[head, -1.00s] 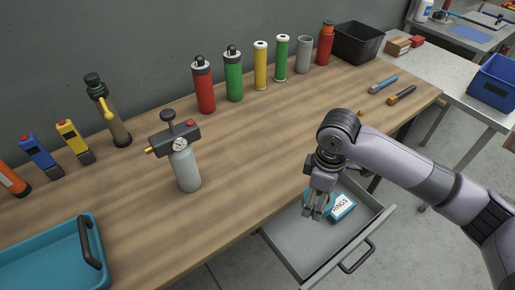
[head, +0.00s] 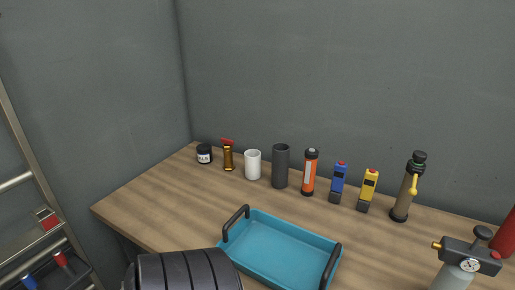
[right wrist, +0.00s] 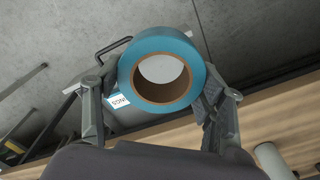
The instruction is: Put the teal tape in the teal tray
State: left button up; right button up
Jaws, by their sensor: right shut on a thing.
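The teal tape (right wrist: 161,44), a roll with a brown core, is between the two fingers of my right gripper (right wrist: 157,98) in the right wrist view. The fingers press on its left and right sides. The teal tray (head: 278,248) sits on the wooden bench in the head view, low and centre, with a dark handle at each end. No contents show in the visible part of the tray. The right gripper and the tape are outside the head view. My left gripper is not in view.
A pressure gauge bottle (head: 468,262) stands right of the tray. Several canisters and tools, including an orange tube (head: 310,173) and a white cup (head: 253,165), line the back of the bench. The right wrist view shows the labelled box (right wrist: 119,100) behind the tape.

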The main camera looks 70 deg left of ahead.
aim_at(301, 269)
jog(key=k+u, duration=0.1)
jog(key=u, duration=0.25)
jog(key=k+j+u, duration=0.1)
jog(key=u, duration=0.2)
jog(key=k+j+u, duration=0.1)
jog(key=u, duration=0.25)
